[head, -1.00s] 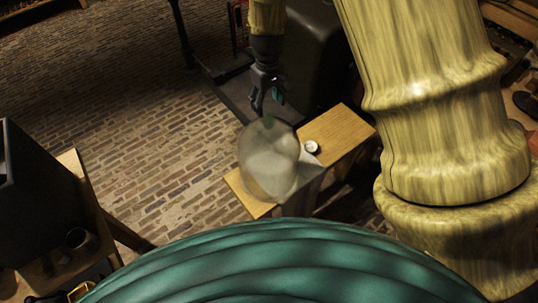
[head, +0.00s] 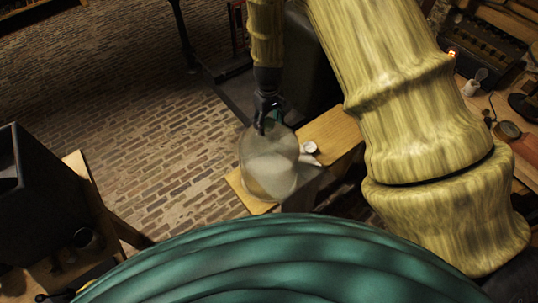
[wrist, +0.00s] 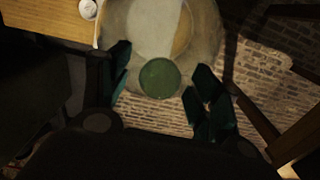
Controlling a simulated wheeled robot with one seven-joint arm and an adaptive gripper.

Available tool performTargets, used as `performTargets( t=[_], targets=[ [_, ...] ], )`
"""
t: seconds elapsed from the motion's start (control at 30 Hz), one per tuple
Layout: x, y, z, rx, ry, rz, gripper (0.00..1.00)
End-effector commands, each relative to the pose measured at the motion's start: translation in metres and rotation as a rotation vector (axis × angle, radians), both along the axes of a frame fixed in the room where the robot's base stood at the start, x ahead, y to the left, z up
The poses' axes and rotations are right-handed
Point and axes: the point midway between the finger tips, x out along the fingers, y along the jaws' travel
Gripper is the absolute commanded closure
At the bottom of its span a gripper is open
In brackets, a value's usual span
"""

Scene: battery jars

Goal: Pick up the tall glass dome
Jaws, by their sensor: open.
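The tall glass dome (head: 268,168) is clear and rounded and stands on a small wooden table (head: 335,128). In the wrist view the glass dome (wrist: 196,40) is at the top centre, with a round green knob or cap (wrist: 159,78) on it. My gripper (head: 268,126) is at the top of the dome in the head view. In the wrist view my gripper (wrist: 158,92) is open, with one dark teal finger on each side of the green part. I cannot tell whether either finger touches it.
A small white round item (head: 310,148) sits on the table just right of the dome; it also shows in the wrist view (wrist: 88,9). A dark box (head: 38,180) stands on another surface at the left. Brick floor (head: 165,145) lies open left of the table.

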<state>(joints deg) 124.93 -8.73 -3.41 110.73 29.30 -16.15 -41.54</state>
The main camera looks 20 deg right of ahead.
Motion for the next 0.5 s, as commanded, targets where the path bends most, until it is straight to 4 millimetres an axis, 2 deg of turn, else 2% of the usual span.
performTargets(
  t=[0.4,0.43,0.5],
  targets=[
    [0.0003,0.0,-0.0088,-0.001,-0.001,0.0,0.37],
    [0.0002,0.0,-0.0088,-0.001,-0.001,0.0,0.39],
    [0.0002,0.0,-0.0087,-0.001,-0.001,0.0,0.52]
  ],
)
